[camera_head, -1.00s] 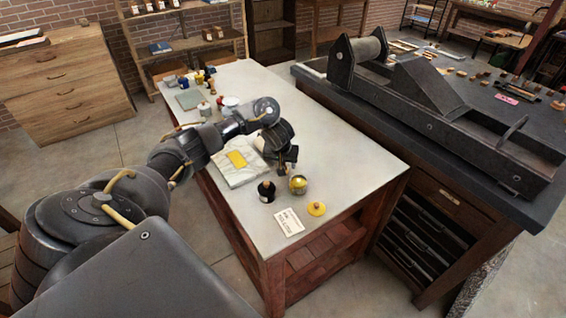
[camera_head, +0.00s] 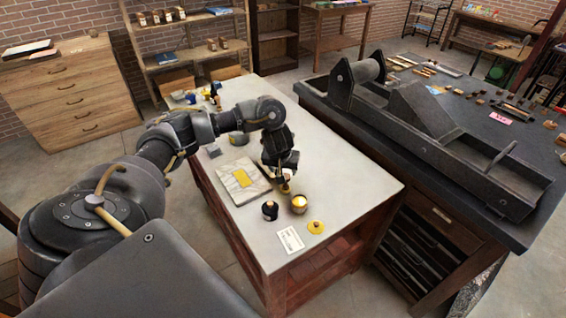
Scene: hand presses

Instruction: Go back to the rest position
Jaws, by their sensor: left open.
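My left arm reaches in from the left over the light-topped table. My left gripper (camera_head: 284,184) points down above the table, between a pale slab with a yellow sheet (camera_head: 242,178) and a small open jar with yellow contents (camera_head: 299,204). Its jaws are open; a small brownish spot shows at the fingertips, and I cannot tell what it is. A dark round pot with a knob (camera_head: 270,211) stands just in front of it, apart from the hand. My right gripper is not in view.
A yellow lid (camera_head: 316,226) and a white card (camera_head: 291,240) lie near the table's front edge. Small containers stand at its far left end, partly behind my arm. A dark bench with a heavy press (camera_head: 430,130) stands to the right, and drawers (camera_head: 75,95) stand at the back left.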

